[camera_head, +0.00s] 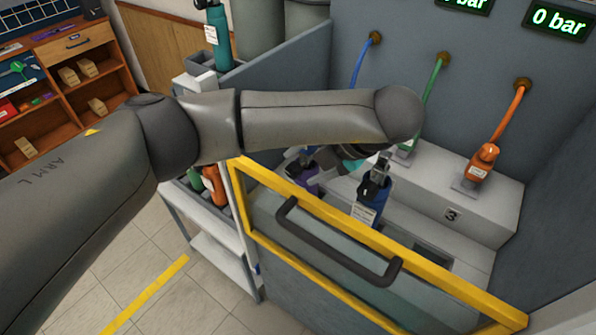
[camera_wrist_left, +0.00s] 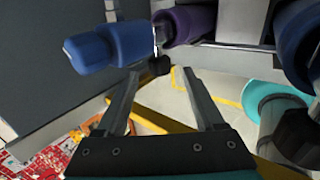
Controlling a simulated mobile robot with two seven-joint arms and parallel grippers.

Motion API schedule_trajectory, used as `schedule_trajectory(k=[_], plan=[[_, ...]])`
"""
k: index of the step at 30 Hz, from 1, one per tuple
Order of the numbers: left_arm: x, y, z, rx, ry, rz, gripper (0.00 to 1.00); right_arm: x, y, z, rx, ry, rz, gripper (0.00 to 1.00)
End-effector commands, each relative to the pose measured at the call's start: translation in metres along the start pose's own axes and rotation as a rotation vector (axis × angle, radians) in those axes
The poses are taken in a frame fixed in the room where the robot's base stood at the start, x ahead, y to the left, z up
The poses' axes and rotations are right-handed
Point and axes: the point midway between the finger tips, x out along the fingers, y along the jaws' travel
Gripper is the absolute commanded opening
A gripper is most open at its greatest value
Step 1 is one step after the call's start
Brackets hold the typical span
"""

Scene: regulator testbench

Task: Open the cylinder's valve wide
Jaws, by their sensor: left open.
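A blue cylinder (camera_head: 372,208) with a dark valve on top and a white label stands in the bench, behind the yellow-framed guard. A purple cylinder (camera_head: 304,180) is left of it. My left gripper (camera_head: 312,160) reaches in from above, near the purple cylinder, and is partly hidden behind my arm. In the left wrist view my gripper (camera_wrist_left: 162,102) is open, with nothing between its fingers. A small black knob (camera_wrist_left: 159,65) is just beyond the fingertips, apart from them, beside a blue body (camera_wrist_left: 120,42) and a purple body (camera_wrist_left: 190,22). My right gripper is not in view.
The yellow-framed guard (camera_head: 285,185) with a dark handle (camera_head: 335,250) runs along the bench front. An orange regulator (camera_head: 482,165) with an orange hose stands at right. A display (camera_head: 560,22) reads 0 bar. A wooden shelf (camera_head: 75,50) stands at far left.

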Motion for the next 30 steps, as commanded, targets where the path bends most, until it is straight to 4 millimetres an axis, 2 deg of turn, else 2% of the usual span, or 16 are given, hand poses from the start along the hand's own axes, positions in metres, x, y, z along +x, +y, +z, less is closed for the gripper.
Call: schedule_trajectory(k=[3, 6, 17, 30], plan=[[0.018, 0.0, 0.0, 0.0, 0.002, 0.0, 0.7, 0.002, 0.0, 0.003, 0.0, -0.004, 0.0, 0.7], [0.026, 0.001, 0.0, 0.0, 0.001, 0.001, 0.7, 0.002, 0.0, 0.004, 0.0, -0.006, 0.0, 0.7], [0.031, 0.001, 0.0, 0.001, -0.001, 0.0, 0.7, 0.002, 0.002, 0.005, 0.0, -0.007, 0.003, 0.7], [0.03, 0.001, 0.0, 0.001, -0.001, 0.0, 0.23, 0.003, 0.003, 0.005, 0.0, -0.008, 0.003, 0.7]])
